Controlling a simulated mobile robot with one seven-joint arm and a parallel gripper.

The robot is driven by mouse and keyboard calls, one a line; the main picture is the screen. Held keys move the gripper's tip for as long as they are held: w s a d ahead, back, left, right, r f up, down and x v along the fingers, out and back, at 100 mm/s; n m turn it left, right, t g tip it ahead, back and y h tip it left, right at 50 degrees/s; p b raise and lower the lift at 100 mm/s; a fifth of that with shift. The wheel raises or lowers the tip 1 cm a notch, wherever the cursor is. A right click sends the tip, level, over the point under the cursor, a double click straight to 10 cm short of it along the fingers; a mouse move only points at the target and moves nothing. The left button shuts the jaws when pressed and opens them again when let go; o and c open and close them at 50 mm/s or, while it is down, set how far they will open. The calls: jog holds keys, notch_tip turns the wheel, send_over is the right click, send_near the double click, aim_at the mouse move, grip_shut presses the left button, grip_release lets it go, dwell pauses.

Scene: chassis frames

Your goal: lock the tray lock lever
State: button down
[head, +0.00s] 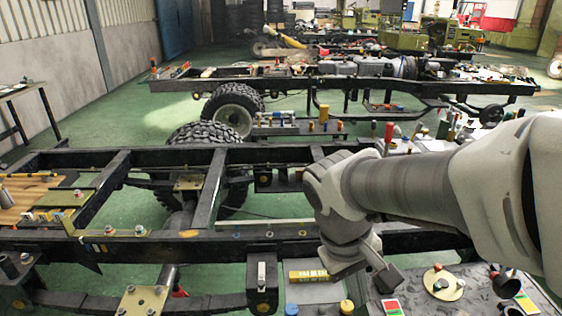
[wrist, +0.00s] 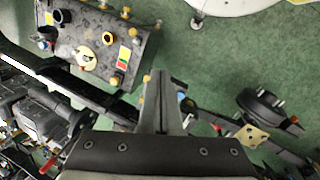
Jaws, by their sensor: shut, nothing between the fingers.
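My gripper (head: 388,277) is shut and empty in the head view, near the left edge of a dark tray-like plate (head: 474,304). In the wrist view its fingers (wrist: 161,85) are together, with nothing between them. A black block with a pale upright handle (head: 262,273) stands left of my gripper. I cannot tell for certain which of these is the tray lock lever.
Dark chassis rails (head: 230,241) run across the front. A black knob (head: 506,284) stands on the plate. Tyres (head: 204,133) and more frames lie behind. Green floor (wrist: 235,60) is open beside the plate.

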aim_at(320, 311)
jog(key=w+a+f+n+t+h+b, duration=0.2)
jog(key=a+f+n+t+h+b, duration=0.2)
jog(key=f, duration=0.9)
jog(key=w+a+f+n+t+h+b, duration=0.2)
jog(key=a+f+n+t+h+b, duration=0.2)
jog(key=f+n, duration=0.5)
jog(key=w+a+f+n+t+h+b, duration=0.2)
jog(key=a+f+n+t+h+b, duration=0.1)
jog(key=f, duration=1.6)
jog(key=a+n+t+b, duration=0.1)
jog(key=n+t+b, duration=0.1)
jog(key=n+t, duration=0.1)
jog(key=shift+w+a+n+h, duration=0.35)
jog(key=shift+n+h, duration=0.05)
jog(key=shift+n, duration=0.4)
jog(key=b+x, duration=0.2)
jog(key=x, duration=1.2)
jog(key=shift+r, duration=0.25)
